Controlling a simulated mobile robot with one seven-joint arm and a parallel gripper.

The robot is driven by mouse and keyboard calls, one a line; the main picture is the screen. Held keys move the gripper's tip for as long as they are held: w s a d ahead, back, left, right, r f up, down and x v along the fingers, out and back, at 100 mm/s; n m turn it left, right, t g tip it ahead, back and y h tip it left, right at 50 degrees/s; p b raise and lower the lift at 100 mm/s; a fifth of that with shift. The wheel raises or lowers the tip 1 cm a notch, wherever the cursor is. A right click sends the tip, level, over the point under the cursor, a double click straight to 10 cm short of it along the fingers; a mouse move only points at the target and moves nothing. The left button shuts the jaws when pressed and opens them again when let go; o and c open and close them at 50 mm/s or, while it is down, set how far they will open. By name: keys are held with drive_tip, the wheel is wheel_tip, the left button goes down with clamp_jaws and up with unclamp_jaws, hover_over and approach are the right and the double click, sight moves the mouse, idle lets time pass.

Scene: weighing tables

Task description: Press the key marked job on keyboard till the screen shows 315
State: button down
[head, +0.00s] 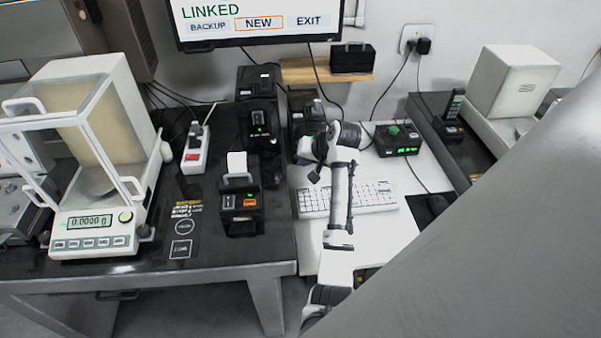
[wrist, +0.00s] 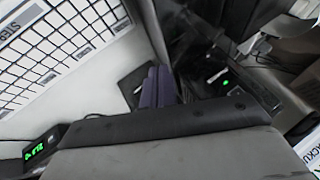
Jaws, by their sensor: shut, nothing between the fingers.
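The white keyboard (head: 375,197) lies on the white tabletop, partly hidden behind my arm in the head view. Part of it shows large at the upper left of the wrist view (wrist: 50,50), with a key label that looks like "STER"; I cannot make out a job key. The monitor (head: 258,22) reads LINKED above BACKUP, NEW and EXIT, with NEW outlined in orange; its top is cut off. My gripper (wrist: 158,88) is shut and empty, off to the side of the keyboard in the wrist view. In the head view its fingertips are hard to make out.
A black box with green digits (head: 398,150) stands behind the keyboard; its digits are too small to read surely. Black printers (head: 242,205) stand left. A balance (head: 95,222) reading 0.0000 g is farther left.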

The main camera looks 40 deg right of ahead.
drive_tip(key=shift+f, duration=0.15)
drive_tip(key=b, duration=0.7)
hover_over(304, 191)
wheel_tip(304, 191, down, 8)
drive_tip(key=shift+r, duration=0.2)
drive_tip(key=shift+f, duration=0.45)
drive_tip(key=shift+f, duration=0.15)
idle(1.0)
drive_tip(key=shift+f, duration=0.3)
drive_tip(key=shift+f, duration=0.35)
idle(0.8)
drive_tip(key=shift+r+p, duration=0.8)
drive_tip(key=shift+p, duration=0.1)
